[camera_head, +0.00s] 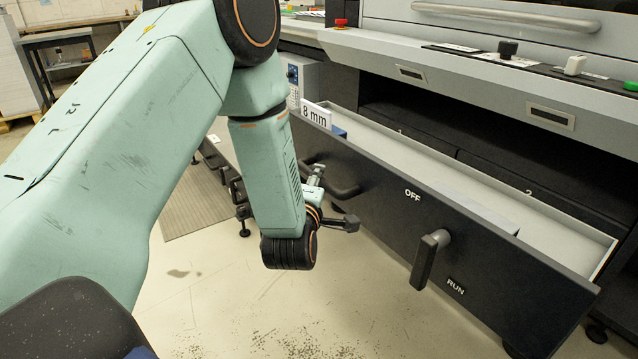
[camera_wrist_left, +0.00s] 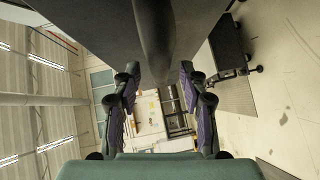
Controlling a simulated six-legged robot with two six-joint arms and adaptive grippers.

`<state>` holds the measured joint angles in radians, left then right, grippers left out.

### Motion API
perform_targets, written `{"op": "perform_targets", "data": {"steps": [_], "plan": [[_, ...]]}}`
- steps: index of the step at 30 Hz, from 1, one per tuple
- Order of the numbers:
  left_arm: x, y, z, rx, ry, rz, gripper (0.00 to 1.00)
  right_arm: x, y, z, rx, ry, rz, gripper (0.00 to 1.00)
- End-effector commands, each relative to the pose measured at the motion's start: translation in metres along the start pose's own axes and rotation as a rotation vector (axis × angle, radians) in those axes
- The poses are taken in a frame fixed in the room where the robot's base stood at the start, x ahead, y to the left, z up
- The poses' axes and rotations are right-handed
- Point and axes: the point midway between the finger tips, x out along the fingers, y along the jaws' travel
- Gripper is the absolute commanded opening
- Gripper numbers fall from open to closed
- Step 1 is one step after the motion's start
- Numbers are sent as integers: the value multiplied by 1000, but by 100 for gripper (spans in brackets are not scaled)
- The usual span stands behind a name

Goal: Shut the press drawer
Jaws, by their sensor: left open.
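The press drawer (camera_head: 420,215) stands pulled out, its dark front panel facing the aisle and its pale inside showing from above. A dark bar handle (camera_head: 346,188) sits on the left part of the front. My left gripper (camera_head: 338,204) is at this handle, partly hidden by my wrist. In the left wrist view my left gripper (camera_wrist_left: 160,82) is open, its two fingers apart, with a dark rounded bar (camera_wrist_left: 153,40) between them. Whether the fingers touch the bar cannot be told. My right gripper is not in view.
A lever (camera_head: 430,260) between OFF and RUN labels juts from the drawer front. An "8 mm" sign (camera_head: 316,114) stands at its left end. The press console (camera_head: 480,75) with a red button (camera_head: 341,23) is above. The floor (camera_head: 330,300) in front is clear.

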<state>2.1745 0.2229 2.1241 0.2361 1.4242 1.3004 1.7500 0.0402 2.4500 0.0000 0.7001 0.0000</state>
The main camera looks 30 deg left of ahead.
Motion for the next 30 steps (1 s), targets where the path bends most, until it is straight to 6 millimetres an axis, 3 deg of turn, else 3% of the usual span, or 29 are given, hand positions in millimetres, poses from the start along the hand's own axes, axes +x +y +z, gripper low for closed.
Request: {"op": "perform_targets", "data": {"steps": [6, 16, 30], "plan": [[21, 0, 2, 2, -1, 1, 43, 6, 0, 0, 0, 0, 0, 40], [23, 0, 3, 2, -2, -1, 42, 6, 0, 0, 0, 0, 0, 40], [23, 0, 3, 2, -1, -1, 2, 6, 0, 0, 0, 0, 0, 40]]}}
